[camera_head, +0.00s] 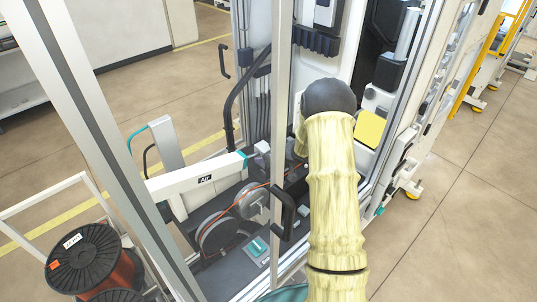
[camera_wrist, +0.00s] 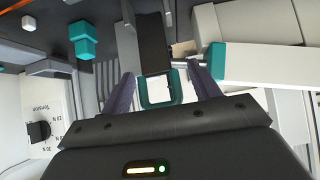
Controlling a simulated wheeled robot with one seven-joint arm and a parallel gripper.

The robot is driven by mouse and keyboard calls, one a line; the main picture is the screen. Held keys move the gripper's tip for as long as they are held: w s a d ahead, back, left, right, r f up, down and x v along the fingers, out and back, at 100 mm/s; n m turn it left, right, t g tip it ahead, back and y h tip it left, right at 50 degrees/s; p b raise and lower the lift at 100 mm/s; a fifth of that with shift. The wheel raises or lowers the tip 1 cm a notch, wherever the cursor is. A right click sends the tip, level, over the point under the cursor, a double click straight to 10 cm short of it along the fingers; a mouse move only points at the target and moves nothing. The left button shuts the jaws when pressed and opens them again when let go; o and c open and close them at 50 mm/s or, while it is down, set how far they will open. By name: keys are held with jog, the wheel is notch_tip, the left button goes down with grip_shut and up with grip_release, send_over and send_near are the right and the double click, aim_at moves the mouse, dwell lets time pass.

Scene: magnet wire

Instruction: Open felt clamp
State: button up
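In the wrist view, a teal squared loop (camera_wrist: 160,102) stands between the fingers of my gripper (camera_wrist: 160,80), at the end of a dark bar. It may be the felt clamp; I cannot tell for sure. The two grey fingers are apart, one on each side of the loop, with a visible gap on both sides. In the head view my gripper is hidden behind my cream-sleeved arm, and I cannot pick out the clamp there.
Wire pulleys (camera_head: 218,232) and a black handle (camera_head: 284,212) are near my arm. In the wrist view, a teal block (camera_wrist: 83,40) and a tension dial (camera_wrist: 39,131) lie left, and a teal-ended white beam (camera_wrist: 265,65) right.

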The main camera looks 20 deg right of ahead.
jog(key=shift+r, duration=0.25)
jog(key=shift+s+d+r, duration=0.15)
jog(key=shift+d+r, duration=0.05)
jog(key=shift+r, duration=0.05)
jog(key=b+v, duration=0.3)
jog(key=v, duration=1.3)
jog(key=shift+s, duration=0.4)
jog(key=shift+c, duration=0.4)
